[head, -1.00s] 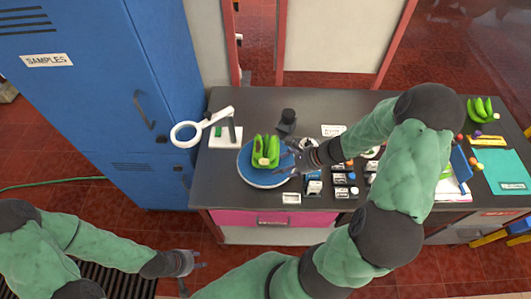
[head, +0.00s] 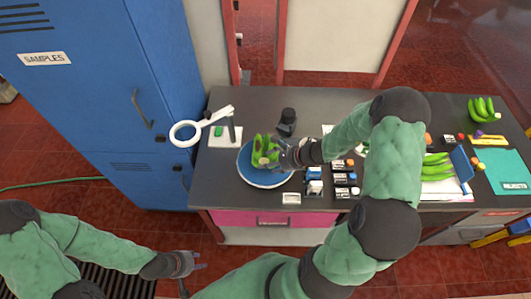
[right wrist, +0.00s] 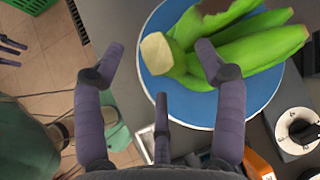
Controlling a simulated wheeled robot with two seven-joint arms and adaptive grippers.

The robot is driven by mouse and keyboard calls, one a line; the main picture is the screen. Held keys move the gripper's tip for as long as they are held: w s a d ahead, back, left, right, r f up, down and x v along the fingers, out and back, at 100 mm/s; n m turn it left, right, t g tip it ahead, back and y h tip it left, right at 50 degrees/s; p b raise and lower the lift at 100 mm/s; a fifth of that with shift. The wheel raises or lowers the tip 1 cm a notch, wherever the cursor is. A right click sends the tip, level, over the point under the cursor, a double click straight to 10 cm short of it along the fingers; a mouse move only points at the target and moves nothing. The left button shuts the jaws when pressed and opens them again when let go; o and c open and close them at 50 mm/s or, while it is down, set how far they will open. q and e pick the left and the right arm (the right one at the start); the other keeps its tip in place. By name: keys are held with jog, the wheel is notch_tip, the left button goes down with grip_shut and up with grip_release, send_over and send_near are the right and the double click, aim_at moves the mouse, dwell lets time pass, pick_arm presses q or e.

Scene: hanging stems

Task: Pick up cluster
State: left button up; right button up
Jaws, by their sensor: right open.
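A green banana cluster (head: 262,147) lies on a round blue plate (head: 252,176) on the dark bench. In the right wrist view the cluster (right wrist: 240,45) has its pale cut stem end toward my gripper, and the blue plate (right wrist: 190,112) is beneath it. My right gripper (head: 279,154) is at the right side of the cluster. In the right wrist view its fingers (right wrist: 158,62) are spread, with the stem end just beyond and partly between the tips; contact cannot be told. My left gripper (head: 190,268) is low at the left, away from the bench, fingers apart and empty.
A white ring magnifier (head: 186,133) stands left of the plate. Small dark boxes (head: 342,179) stand right of it. Other green clusters lie on a white sheet (head: 445,187) and at the bench's far right (head: 481,108). A teal mat (head: 503,170) is at the right. A blue cabinet (head: 130,100) borders the left.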

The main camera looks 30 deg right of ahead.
jog(key=shift+x, duration=0.8)
jog(key=shift+c, duration=0.2)
grip_shut()
jog(key=shift+r, duration=0.1)
jog(key=shift+w+r, duration=0.1)
